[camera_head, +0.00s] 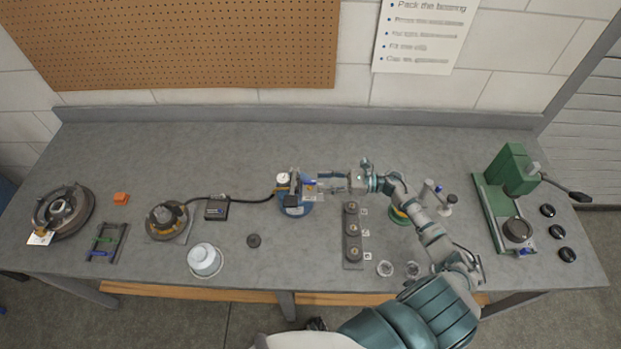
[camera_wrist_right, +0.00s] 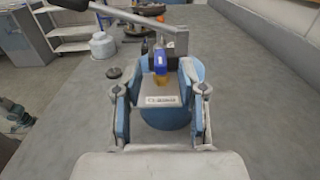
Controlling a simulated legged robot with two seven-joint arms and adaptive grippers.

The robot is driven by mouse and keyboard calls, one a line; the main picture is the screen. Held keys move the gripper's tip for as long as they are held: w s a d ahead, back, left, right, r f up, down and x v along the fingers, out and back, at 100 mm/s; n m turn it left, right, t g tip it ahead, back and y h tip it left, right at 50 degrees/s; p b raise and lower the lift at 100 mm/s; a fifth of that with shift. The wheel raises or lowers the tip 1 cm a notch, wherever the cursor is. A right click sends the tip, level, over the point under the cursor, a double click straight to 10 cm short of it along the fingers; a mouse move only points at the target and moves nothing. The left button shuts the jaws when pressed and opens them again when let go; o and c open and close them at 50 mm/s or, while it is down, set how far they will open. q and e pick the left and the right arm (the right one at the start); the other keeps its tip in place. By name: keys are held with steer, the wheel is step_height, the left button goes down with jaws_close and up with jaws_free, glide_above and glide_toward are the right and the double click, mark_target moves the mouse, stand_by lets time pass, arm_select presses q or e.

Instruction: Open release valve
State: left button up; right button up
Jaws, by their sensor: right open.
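The release valve seems to be on the blue round device (camera_head: 295,203) in the middle of the bench. A small white gauge (camera_head: 283,179) stands at its top left. In the right wrist view, the blue device (camera_wrist_right: 166,112) has a metal plate with a label and a blue-capped part (camera_wrist_right: 160,64) on a brass-coloured base. My right gripper (camera_head: 318,184) is at the right side of the device. In the right wrist view its fingers (camera_wrist_right: 160,95) are apart, one on each side of the labelled plate; I cannot tell whether they touch it. My left gripper is not seen.
A green press (camera_head: 508,185) stands at right, a white pot (camera_head: 205,260) at front left. The back of the bench is clear.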

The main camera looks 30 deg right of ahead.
mark_target(310, 181)
steer(key=p+x, duration=0.1)
steer(key=x, duration=0.4)
steer(key=shift+a, duration=0.1)
steer(key=shift+d+f, duration=0.2)
steer(key=shift+d, duration=0.35)
steer(key=shift+c, duration=0.3)
steer(key=shift+a+r, duration=0.1)
steer(key=shift+a, duration=0.2)
jaws_close()
steer(key=shift+a+r, duration=0.1)
steer(key=shift+a, duration=0.1)
steer(key=shift+d, duration=0.1)
